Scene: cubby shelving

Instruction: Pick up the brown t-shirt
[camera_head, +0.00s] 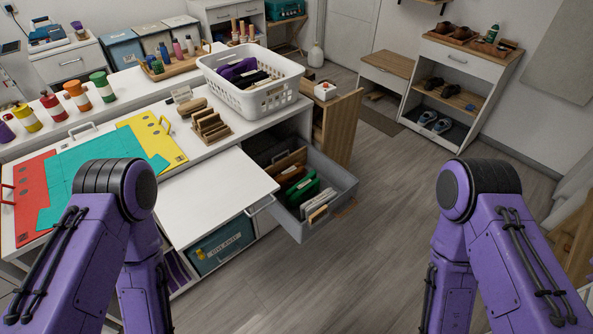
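An open grey drawer (342,187) under the white counter holds several upright folded items. A brown folded item (291,161) stands toward the back of the drawer and may be the brown t-shirt; I cannot tell for sure. A dark red item, a green item (303,190) and white and tan items stand in front of it. Both my purple arms show at the lower left and lower right, bent at the elbow and apart from the drawer. Neither gripper is in view.
A white basket (285,96) with purple and dark cloth stands on the counter above the drawer. A white panel (215,190) juts out left of the drawer, above a teal bin (221,243). A shoe rack (478,68) stands at the back right. The wooden floor (345,280) between my arms is clear.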

